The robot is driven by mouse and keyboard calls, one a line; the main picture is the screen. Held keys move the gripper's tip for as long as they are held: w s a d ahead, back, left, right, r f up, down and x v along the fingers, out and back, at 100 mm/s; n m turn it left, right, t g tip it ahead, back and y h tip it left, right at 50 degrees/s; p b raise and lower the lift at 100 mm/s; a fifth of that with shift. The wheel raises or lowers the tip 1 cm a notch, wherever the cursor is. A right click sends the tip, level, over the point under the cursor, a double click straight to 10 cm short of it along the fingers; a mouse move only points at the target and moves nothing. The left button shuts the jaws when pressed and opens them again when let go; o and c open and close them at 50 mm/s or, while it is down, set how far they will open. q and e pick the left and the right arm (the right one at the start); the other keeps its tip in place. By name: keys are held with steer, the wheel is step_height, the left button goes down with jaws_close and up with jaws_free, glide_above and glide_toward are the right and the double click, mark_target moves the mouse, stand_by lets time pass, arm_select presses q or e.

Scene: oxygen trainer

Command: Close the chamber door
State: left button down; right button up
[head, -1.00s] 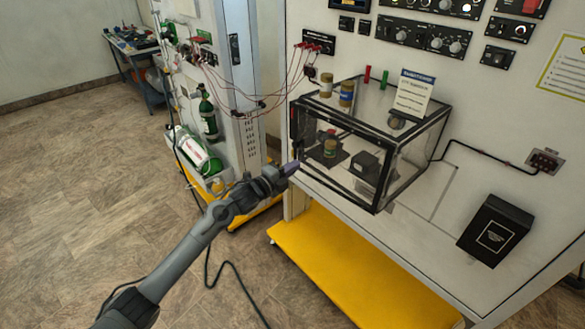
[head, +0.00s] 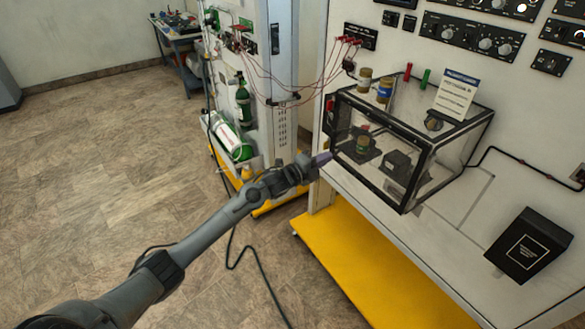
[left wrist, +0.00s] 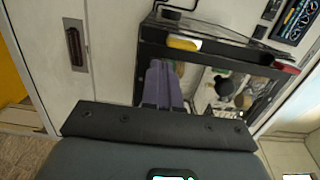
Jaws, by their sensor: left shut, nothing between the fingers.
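The chamber (head: 455,150) is a clear box with a black frame, on the white bench top against the panel. Its front side, with a black frame edge (head: 372,190), faces my left arm. I cannot tell clearly whether the door is shut or ajar. Small jars and a dark block show inside. My left gripper (head: 326,158) is shut and empty, its purple fingertips at the chamber's lower left front corner; touching or apart is unclear. In the left wrist view the purple fingers (left wrist: 163,85) overlap the black frame (left wrist: 215,48). My right gripper is not in view.
Two jars (head: 384,90) and a sign card (head: 457,95) stand on or behind the chamber top. A black box (head: 528,244) sits on the bench to the right. A yellow shelf (head: 350,270) lies below.

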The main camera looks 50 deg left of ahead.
arm_select(q)
steer(key=s+a, duration=0.2)
steer(key=s, duration=1)
steer(key=s+d+f+n+g, duration=0.25)
steer(key=s+d+f, duration=0.35)
steer(key=d+f, duration=0.3)
steer(key=s+d+f+n+g, duration=0.2)
steer(key=s+d+f+n, duration=0.1)
steer(key=s+d+f, duration=0.5)
steer(key=s+d+f+n+g, duration=0.2)
steer(key=s+d+n+g, duration=0.3)
steer(key=s+d, duration=0.4)
steer(key=s+r+n+g+y+p, duration=0.1)
steer(key=s+r+n+g, duration=0.1)
steer(key=s+n+g, duration=0.45)
step_height(320, 180, up, 24)
steer(key=s+t+p, duration=0.1)
steer(key=s+p, duration=0.1)
steer(key=p, duration=2.1)
steer(key=shift+d+f+t, duration=0.25)
steer(key=shift+d+t, duration=0.05)
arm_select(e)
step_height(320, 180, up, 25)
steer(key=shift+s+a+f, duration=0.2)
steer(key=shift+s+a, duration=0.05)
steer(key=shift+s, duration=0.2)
